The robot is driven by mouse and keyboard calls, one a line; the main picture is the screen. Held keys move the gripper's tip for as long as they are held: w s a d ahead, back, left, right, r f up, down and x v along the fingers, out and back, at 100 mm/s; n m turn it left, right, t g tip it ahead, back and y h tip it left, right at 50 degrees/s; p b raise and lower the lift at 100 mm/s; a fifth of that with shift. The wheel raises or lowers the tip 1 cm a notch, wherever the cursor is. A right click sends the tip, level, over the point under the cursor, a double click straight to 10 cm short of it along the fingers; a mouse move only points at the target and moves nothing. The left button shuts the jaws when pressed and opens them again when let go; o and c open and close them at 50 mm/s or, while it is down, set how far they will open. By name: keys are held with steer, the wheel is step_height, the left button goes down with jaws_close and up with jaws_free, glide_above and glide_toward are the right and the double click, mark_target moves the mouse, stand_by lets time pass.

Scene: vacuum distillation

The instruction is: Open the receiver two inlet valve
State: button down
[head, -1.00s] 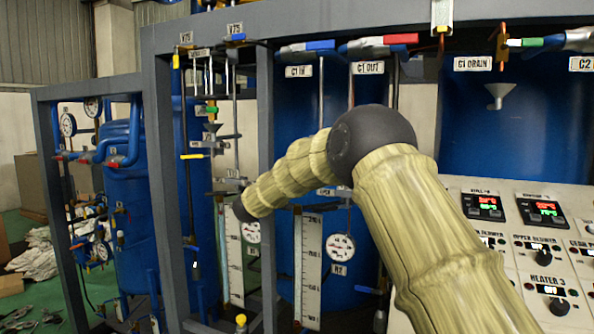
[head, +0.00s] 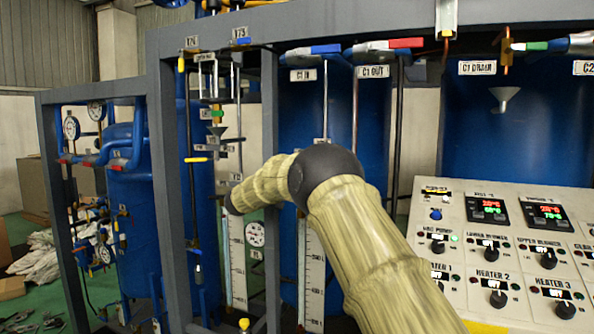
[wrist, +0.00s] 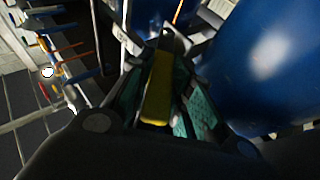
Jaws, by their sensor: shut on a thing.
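In the wrist view a yellow valve handle (wrist: 158,88) lies lengthwise between the green-padded fingers of my gripper (wrist: 157,100), which is shut on it. A metal fitting shows just beyond the handle's far end. In the head view my arm reaches left toward the frame's piping, and my gripper is not clearly visible there, so I cannot match the held handle to a labelled valve. Another yellow valve handle (head: 197,160) lies level on a pipe at the left of the frame.
A large blue tank (wrist: 258,55) is close on the right in the wrist view. Grey frame posts (head: 165,200) and level gauges (head: 236,262) stand near my arm. A control panel (head: 505,250) with knobs is at the right.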

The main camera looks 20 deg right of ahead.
steer(key=shift+d+r, duration=0.1)
steer(key=shift+r, duration=0.1)
steer(key=c, duration=1.7)
jaws_free()
steer(key=o, duration=0.4)
steer(key=shift+d+f, duration=0.1)
steer(key=shift+d, duration=0.05)
steer(key=v, duration=1.2)
steer(key=shift+f, duration=0.1)
